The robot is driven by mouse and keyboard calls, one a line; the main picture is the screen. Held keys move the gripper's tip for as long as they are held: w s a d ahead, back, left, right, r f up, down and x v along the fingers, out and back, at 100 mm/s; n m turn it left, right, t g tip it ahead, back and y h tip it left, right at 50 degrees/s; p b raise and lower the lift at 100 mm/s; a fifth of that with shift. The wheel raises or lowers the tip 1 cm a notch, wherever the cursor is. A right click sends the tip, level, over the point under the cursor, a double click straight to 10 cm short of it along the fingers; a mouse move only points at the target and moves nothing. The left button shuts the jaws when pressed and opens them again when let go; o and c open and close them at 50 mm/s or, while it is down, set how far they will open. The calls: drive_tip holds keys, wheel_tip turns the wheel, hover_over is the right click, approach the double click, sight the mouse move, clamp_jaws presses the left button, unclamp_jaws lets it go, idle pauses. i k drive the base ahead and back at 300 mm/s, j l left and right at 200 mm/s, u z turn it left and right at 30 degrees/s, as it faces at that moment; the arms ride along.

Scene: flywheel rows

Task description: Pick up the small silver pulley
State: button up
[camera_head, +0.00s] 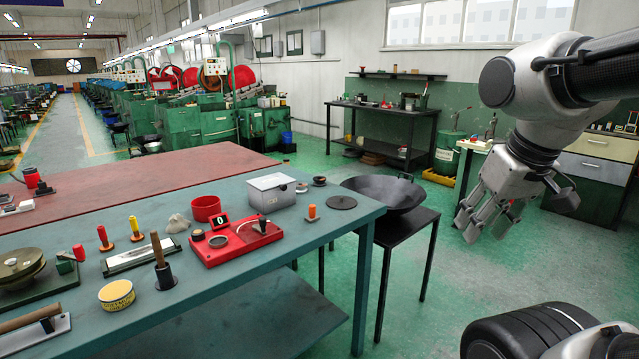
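A small silver round piece (302,187), which may be the small silver pulley, sits on the green table (330,222) just right of a grey metal box. It is too small in the picture to make out a groove. A small dark round piece (319,181) stands right beside it.
The grey box (271,191), a flat black disc (342,202), an orange-topped piece (312,213) and a red fixture (236,240) surround that spot. A wide black pan (385,194) on a black stand (408,228) lies between the table and my gripper. Green floor (480,275) is open at right.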

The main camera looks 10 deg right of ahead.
sight(301, 188)
drive_tip(key=i+l+u, duration=0.3)
drive_tip(key=i+l, duration=0.25)
drive_tip(key=i+l+u, duration=0.15)
drive_tip(key=i+l, duration=0.15)
drive_tip(key=i+l+u, duration=0.1)
drive_tip(key=i+l, duration=0.15)
drive_tip(key=i+l+u, duration=0.15)
drive_tip(key=l, duration=0.35)
drive_tip(key=i+l+u, duration=0.15)
drive_tip(key=i+l, duration=0.15)
drive_tip(key=i+l+u, duration=0.15)
drive_tip(key=l, duration=0.35)
